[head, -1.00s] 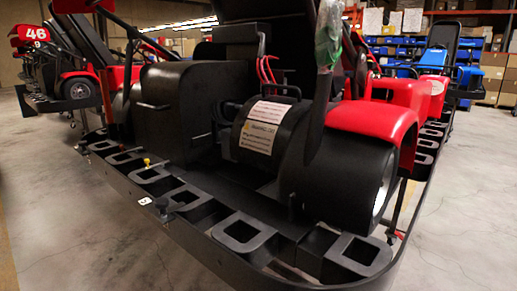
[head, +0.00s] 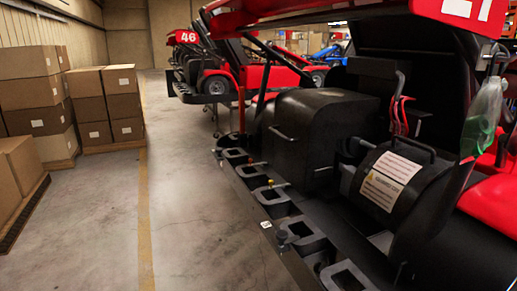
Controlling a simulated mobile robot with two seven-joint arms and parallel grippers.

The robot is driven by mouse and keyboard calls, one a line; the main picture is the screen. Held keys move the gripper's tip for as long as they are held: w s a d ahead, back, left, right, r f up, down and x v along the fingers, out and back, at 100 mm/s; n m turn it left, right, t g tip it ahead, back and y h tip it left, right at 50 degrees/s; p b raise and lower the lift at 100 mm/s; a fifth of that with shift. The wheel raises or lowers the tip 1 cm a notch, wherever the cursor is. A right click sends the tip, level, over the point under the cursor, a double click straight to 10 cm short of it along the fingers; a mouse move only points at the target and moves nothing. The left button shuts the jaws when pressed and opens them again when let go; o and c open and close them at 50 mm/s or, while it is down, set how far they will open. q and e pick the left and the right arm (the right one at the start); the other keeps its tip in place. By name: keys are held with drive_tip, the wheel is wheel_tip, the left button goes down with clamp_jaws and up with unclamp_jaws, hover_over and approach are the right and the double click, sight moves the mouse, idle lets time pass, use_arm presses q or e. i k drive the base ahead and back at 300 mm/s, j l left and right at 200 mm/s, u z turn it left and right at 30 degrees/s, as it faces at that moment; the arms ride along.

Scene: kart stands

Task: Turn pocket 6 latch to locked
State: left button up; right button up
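In the head view a row of black square-framed pockets (head: 277,201) runs along the near edge of the black kart rail (head: 249,205). A small yellow-tipped part (head: 271,184) stands by one pocket. A dark knob-like part (head: 282,236) sits on the rail near a small white label (head: 265,224). The label's text is too small to read, so I cannot tell which pocket is number 6 or how its latch stands. Neither of my grippers is in view.
The kart's black housing (head: 388,190) with a white warning label rises behind the rail. Red kart 46 (head: 197,52) stands farther back. Cardboard boxes (head: 107,104) are stacked on pallets at left. The concrete floor (head: 190,200) between boxes and kart is clear, with a yellow line.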

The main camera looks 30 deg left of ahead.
sight(218, 151)
drive_tip(key=i+j+z, duration=0.1)
drive_tip(key=j, duration=0.3)
drive_tip(key=i+j+z, duration=0.1)
drive_tip(key=j, duration=0.3)
drive_tip(key=i+j, duration=0.2)
drive_tip(key=j, duration=0.25)
drive_tip(key=i+j+z, duration=0.15)
drive_tip(key=j, duration=0.25)
drive_tip(key=j+z, duration=0.1)
drive_tip(key=j, duration=0.35)
drive_tip(key=i, duration=0.05)
